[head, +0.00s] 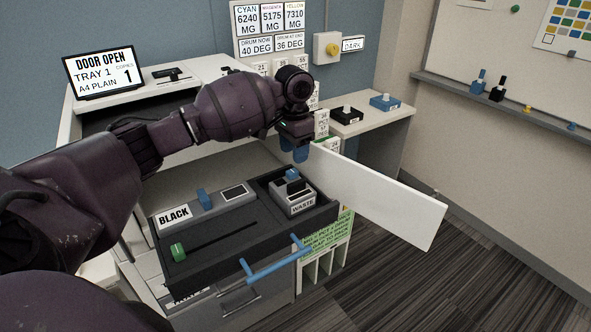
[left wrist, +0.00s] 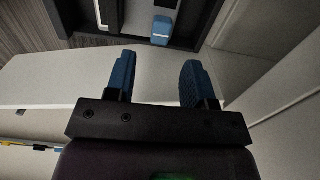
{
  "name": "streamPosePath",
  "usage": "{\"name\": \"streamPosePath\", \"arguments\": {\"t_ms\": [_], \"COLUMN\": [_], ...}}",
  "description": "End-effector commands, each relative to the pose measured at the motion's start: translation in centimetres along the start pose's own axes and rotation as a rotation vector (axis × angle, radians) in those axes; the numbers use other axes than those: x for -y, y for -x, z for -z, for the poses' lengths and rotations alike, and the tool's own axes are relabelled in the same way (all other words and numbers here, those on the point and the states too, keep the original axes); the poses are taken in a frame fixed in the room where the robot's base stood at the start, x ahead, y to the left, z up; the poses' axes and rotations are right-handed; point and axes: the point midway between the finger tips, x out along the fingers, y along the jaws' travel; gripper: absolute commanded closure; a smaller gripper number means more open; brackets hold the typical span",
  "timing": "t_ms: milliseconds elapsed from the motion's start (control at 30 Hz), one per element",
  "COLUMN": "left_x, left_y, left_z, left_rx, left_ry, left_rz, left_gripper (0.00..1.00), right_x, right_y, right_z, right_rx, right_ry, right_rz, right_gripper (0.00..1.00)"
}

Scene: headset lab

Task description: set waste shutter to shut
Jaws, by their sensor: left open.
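The waste unit (head: 302,207), a grey box labelled WASTE, sits in the right compartment of the pulled-out dark drawer. A blue tab (head: 293,175) stands on its dark top; I take this to be the shutter, but cannot read its position. My left gripper (head: 294,153) is above and just behind the waste unit, its blue fingers pointing down, apart from the tab. In the left wrist view the gripper (left wrist: 157,75) is open with nothing between its fingertips. A blue block (left wrist: 162,28) shows beyond them; I cannot tell which part it is. My right gripper is not in view.
An open white door panel (head: 385,197) juts out right of the gripper. The drawer also holds a unit labelled BLACK (head: 174,216) with a blue knob (head: 204,199), and a green knob (head: 178,251) beside a slot. A blue handle (head: 275,262) crosses the drawer front.

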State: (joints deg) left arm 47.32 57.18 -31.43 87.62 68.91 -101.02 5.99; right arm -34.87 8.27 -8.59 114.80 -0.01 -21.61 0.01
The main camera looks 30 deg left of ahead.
Motion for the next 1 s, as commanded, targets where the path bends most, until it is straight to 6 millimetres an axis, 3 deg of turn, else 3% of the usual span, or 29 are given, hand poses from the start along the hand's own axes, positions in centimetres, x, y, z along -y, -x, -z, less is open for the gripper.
{"name": "streamPosePath", "arguments": {"t_ms": [100,300,767,867,1000], "left_x": [0.0,0.0,0.0,0.0,0.0], "left_y": [-2.4,-4.9,-6.0,-6.0,-5.9], "left_z": [0.0,0.0,0.0,0.0,0.0], "left_rx": [0.004,0.003,0.000,0.000,0.000], "left_ry": [0.000,0.000,0.000,0.000,0.000], "left_rz": [-0.002,0.000,0.001,0.001,0.001], "left_gripper": [0.51,0.51,0.51,0.62,0.83], "right_x": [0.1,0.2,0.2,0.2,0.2], "right_y": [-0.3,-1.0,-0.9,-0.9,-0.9], "right_z": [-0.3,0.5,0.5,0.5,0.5], "right_rx": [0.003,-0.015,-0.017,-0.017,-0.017], "right_ry": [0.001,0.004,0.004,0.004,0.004], "right_rz": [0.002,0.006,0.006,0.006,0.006], "right_gripper": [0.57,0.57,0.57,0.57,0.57]}}
